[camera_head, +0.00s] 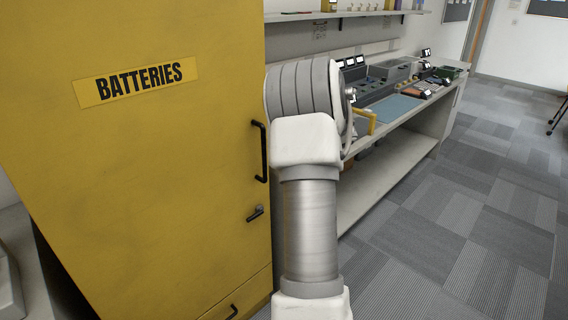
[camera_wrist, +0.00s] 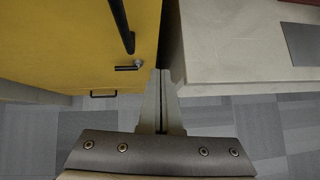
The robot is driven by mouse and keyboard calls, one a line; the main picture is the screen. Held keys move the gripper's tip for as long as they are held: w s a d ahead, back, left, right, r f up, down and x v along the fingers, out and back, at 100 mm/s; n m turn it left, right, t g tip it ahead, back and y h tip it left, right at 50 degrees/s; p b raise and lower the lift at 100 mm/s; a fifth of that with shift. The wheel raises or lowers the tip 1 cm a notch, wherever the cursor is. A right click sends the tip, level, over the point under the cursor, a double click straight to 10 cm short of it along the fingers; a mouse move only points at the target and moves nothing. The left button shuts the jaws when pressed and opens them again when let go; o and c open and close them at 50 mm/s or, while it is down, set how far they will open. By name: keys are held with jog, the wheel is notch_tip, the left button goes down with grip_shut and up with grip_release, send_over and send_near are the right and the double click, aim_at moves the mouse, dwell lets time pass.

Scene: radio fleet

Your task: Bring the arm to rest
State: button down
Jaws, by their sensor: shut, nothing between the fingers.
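My gripper (camera_wrist: 160,74) shows in the wrist view with its two fingers together, shut and empty. It points at the gap between the yellow cabinet (camera_wrist: 60,45) and a pale worktop (camera_wrist: 225,45). In the head view my arm rises up the middle of the picture, and its upper links hide the gripper. The yellow cabinet (camera_head: 130,180), labelled BATTERIES, stands close on the left of my arm with its door shut.
The cabinet has a black door handle (camera_head: 261,152) and a lock lever (camera_head: 255,213) near my arm. A long bench (camera_head: 405,148) with devices runs behind my arm to the right. A shelf (camera_head: 345,14) hangs above it. The carpet floor (camera_head: 470,230) on the right is clear.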

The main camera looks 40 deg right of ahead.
jog(key=shift+s+r, duration=0.15)
jog(key=w+a+r+m+t+h+p, duration=0.3)
jog(key=r+m, duration=0.4)
jog(key=r, duration=0.7)
jog(key=s+a+r+m+h+p, duration=0.1)
jog(key=s+a+r+m+h, duration=0.15)
jog(key=a+r+m, duration=0.9)
jog(key=s+a+f+m+g+y+p, duration=0.2)
jog(key=s+a+m, duration=0.6)
jog(key=s+a, duration=0.4)
jog(key=s+a+f+m+g+y+p, duration=0.2)
jog(key=s+a+m, duration=0.6)
jog(key=s+a, duration=0.4)
jog(key=a+f+g+y, duration=0.1)
jog(key=a+g+y, duration=0.1)
jog(key=a, duration=0.2)
jog(key=shift+s+a+m+p, duration=0.15)
jog(key=shift+s+m+p, duration=0.1)
jog(key=shift+m+p, duration=0.1)
